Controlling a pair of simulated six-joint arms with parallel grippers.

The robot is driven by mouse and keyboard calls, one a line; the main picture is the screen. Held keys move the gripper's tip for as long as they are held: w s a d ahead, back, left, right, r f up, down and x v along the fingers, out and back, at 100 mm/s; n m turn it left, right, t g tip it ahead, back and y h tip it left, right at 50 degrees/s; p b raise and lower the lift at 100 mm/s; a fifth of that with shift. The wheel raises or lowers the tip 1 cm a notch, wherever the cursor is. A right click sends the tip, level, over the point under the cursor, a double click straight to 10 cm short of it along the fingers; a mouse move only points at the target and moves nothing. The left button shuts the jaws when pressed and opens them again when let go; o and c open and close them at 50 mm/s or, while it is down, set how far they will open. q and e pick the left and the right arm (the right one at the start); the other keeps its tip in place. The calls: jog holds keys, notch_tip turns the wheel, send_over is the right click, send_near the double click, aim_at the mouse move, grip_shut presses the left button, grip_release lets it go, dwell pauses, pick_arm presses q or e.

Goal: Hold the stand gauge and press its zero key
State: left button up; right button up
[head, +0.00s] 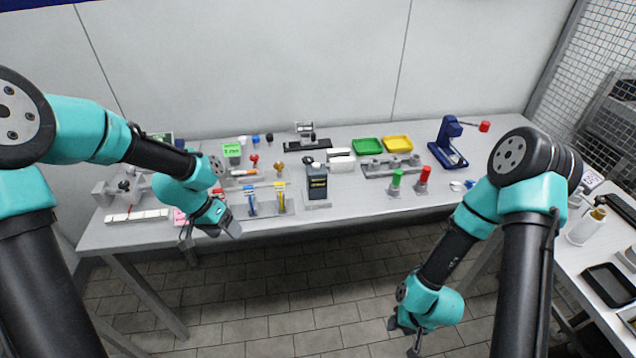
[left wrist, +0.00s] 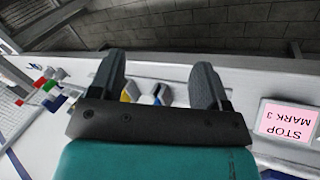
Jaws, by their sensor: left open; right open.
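A dark upright box with a small lettered face (head: 317,184) stands on a grey base at the middle of the table. A small unit with a bright green display (head: 232,151) stands further back to the left. I cannot tell for sure which is the stand gauge, and no zero key can be made out. My left gripper (head: 232,230) is open and empty at the table's front edge, left of the dark box; its spread fingers also show in the left wrist view (left wrist: 158,88). My right gripper (head: 403,338) is low in front of the table, open and empty, far from both.
Blue (head: 251,201) and yellow (head: 280,198) upright pieces stand between my left gripper and the dark box. A pink "STOP MARK 3" card (left wrist: 288,122) lies near that gripper. Green (head: 367,145) and yellow trays (head: 397,143) and a blue press (head: 447,145) stand right.

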pick_arm(q)
jog(key=w+d+r+n+t+h, duration=0.15)
jog(key=w+r+n, duration=0.3)
jog(key=w, duration=0.45)
jog(key=w+d+r+n+h, duration=0.1)
jog(key=w+d+r+n, duration=0.25)
jog(key=w+n, duration=0.45)
jog(key=n+g+h, duration=0.5)
jog(key=n, duration=0.1)
send_near(313, 185)
jog(key=shift+w+d+f+m+y, duration=0.1)
jog(key=shift+w+f+m+y, duration=0.15)
jog(key=shift+w+f, duration=1.1)
pick_arm(e)
jog(key=shift+w+a, duration=0.3)
jog(key=shift+a, duration=0.15)
pick_arm(q)
jog(key=shift+r, duration=0.1)
jog(key=shift+x, duration=4.95)
jog(key=shift+w, duration=0.15)
jog(key=shift+c, duration=0.2)
jog(key=c, duration=0.4)
